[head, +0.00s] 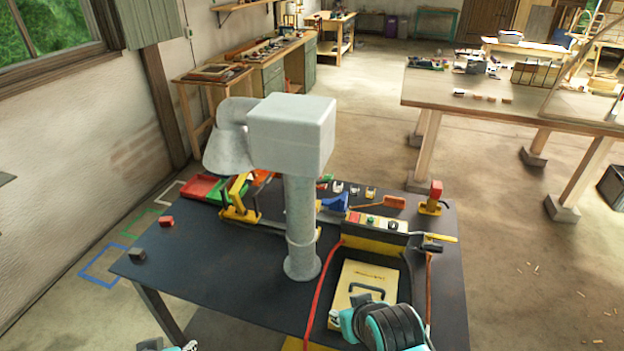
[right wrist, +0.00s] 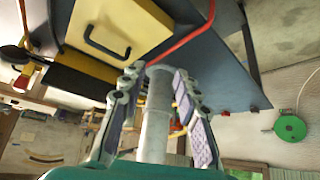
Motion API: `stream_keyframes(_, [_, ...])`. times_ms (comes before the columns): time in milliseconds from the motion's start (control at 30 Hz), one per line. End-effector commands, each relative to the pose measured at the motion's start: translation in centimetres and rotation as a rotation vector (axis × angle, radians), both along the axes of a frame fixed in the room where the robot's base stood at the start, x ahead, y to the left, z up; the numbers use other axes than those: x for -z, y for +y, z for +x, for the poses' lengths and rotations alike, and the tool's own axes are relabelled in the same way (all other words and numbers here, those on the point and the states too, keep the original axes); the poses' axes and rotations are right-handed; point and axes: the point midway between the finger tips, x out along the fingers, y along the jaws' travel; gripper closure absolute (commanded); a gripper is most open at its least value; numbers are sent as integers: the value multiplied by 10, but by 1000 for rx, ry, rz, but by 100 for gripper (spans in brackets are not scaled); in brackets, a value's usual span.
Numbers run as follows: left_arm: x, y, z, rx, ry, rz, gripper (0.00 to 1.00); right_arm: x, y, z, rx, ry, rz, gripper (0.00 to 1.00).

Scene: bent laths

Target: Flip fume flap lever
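A grey fume pipe (head: 300,220) stands upright on the dark table, with a box-shaped head on top. A red-topped lever on a yellow base (head: 433,197) stands at the table's right rear. A yellow-tipped lever (head: 441,238) sticks out at the right of the button box (head: 376,226). I cannot tell which is the flap lever. My right gripper (right wrist: 158,74) is open in the right wrist view, with the pipe (right wrist: 156,110) showing between its fingers; in the head view it is at the bottom, apart from the pipe. My left gripper (head: 168,346) is mostly cut off at the bottom edge.
A yellow panel with a black handle (head: 366,285) lies in front of the button box. A red hose (head: 322,292) runs beside it. The table's left part is mostly clear.

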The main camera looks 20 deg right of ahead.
Motion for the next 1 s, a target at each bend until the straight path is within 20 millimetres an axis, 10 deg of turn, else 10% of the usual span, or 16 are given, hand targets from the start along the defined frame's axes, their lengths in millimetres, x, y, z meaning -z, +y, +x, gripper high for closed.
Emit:
stream_keyframes(433, [0,0,0,0,0,0,60,0,0,0,0,0,0,68])
stream_keyframes(567, [-3,0,0,0,0,0,60,-6,0,3,-7,4,-2,100])
stream_keyframes(1000, [-81,0,0,0,0,0,60,-145,-10,97,-266,132,-68,100])
